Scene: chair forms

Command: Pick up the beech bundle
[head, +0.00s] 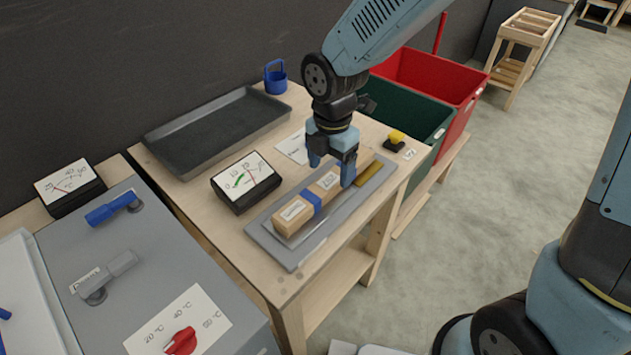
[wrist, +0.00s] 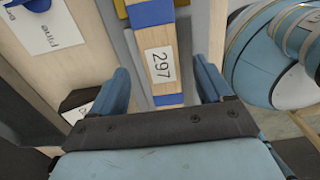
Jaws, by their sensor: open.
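The beech bundle (head: 292,215) is a long pale wooden block with a blue band and white labels. It lies on a grey metal tray (head: 277,247) on the wooden table. My gripper (head: 331,173) is open and points down over the bundle's far half, one finger on each side. In the wrist view the bundle (wrist: 158,38), with blue bands and a "297" label, runs between the open fingers (wrist: 164,82). Gaps show on both sides of it. My gripper hides part of the bundle in the head view.
A yellow bar (head: 369,173) lies on the same tray beside the bundle. A dial meter (head: 245,182) stands close to its left. Green (head: 412,112) and red bins (head: 432,75) stand behind.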

